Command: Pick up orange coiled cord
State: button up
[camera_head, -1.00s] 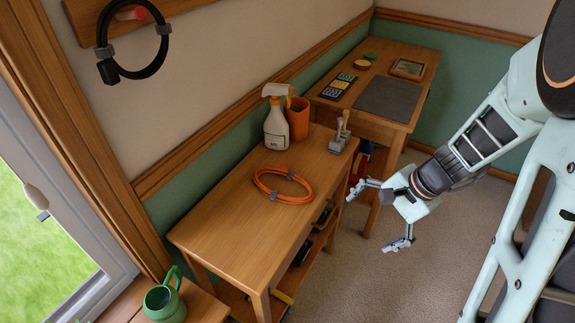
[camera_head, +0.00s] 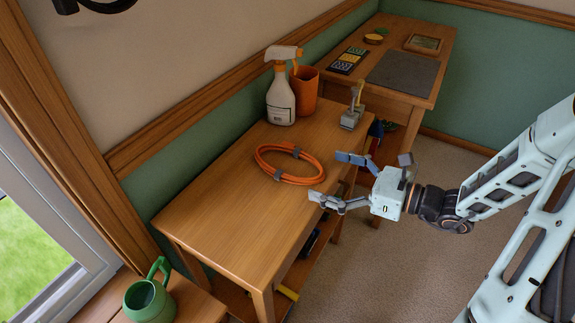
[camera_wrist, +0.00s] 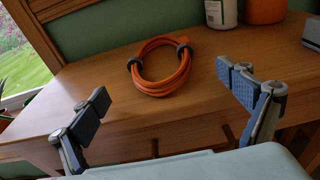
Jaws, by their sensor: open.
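The orange coiled cord (camera_head: 289,147) lies flat on the wooden table, bound with two grey clips. In the wrist view the cord (camera_wrist: 160,82) is ahead of the fingers and between them from side to side. My gripper (camera_head: 331,177) is open and empty, at the table's right edge, to the right of the cord and apart from it. In the wrist view my gripper (camera_wrist: 168,95) shows its two fingers spread wide on either side.
On the wooden table (camera_head: 215,215), a spray bottle (camera_head: 281,100) and an orange cup (camera_head: 305,90) stand behind the cord. A grey metal item (camera_head: 351,116) stands at the back right edge. A green watering can (camera_head: 149,301) is at front left. The table's front half is bare.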

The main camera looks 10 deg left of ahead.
aim_at(297, 170)
jog(key=b+x, duration=0.2)
jog(key=x, duration=0.6)
jog(key=shift+r, duration=0.1)
jog(key=c, duration=1.4)
